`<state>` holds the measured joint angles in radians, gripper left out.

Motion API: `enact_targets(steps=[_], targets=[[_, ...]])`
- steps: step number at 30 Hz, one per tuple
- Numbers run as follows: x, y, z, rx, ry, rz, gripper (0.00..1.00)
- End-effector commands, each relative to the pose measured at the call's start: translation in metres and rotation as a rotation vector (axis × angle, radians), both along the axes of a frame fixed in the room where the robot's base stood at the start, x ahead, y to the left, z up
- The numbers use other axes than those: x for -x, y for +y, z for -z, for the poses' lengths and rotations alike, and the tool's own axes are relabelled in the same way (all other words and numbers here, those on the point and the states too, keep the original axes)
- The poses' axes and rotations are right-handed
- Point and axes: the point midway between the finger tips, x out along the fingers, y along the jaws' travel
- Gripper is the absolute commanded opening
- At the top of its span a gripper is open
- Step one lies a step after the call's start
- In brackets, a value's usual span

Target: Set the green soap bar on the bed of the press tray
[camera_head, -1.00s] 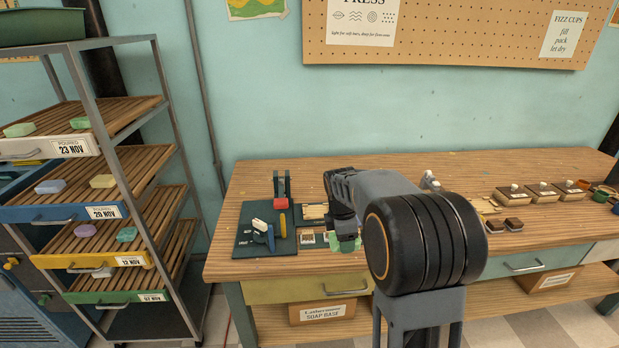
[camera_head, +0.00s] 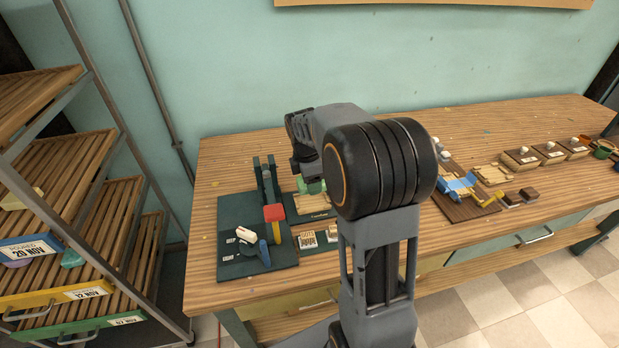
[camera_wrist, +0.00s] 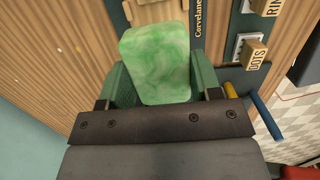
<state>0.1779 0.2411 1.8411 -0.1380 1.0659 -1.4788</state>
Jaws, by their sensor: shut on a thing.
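The green soap bar (camera_wrist: 158,62) is marbled light green with rounded corners. My gripper (camera_wrist: 160,88) is shut on it, with a green finger on each side in the wrist view. In the head view my gripper (camera_head: 308,176) is partly hidden by my arm, and only a bit of the soap (camera_head: 315,187) shows below it. The press tray, pale wood (camera_head: 310,206) on a dark base, lies on the bench beneath or just in front of the soap. It also shows beyond the soap's far end in the wrist view (camera_wrist: 152,12). The gap between soap and tray cannot be told.
Left of the tray is a dark green board (camera_head: 232,215) with an upright press, a red block (camera_head: 274,212) and small tools. Stamp blocks (camera_head: 306,239) sit in front of the tray. A drying rack (camera_head: 70,220) stands left; a blue item (camera_head: 458,186) lies right.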

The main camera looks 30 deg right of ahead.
Motion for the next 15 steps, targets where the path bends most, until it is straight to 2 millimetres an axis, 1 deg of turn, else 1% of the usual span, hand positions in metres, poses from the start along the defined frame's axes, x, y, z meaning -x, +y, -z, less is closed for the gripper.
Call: enact_targets(steps=[1, 12, 15], targets=[[0.0, 0.0, 0.006, 0.0, 0.0, 0.0, 0.33], [0.0, 0.001, 0.037, 0.0, 0.0, -0.002, 0.33], [0.0, 0.001, 0.043, 0.0, 0.001, -0.003, 0.33]])
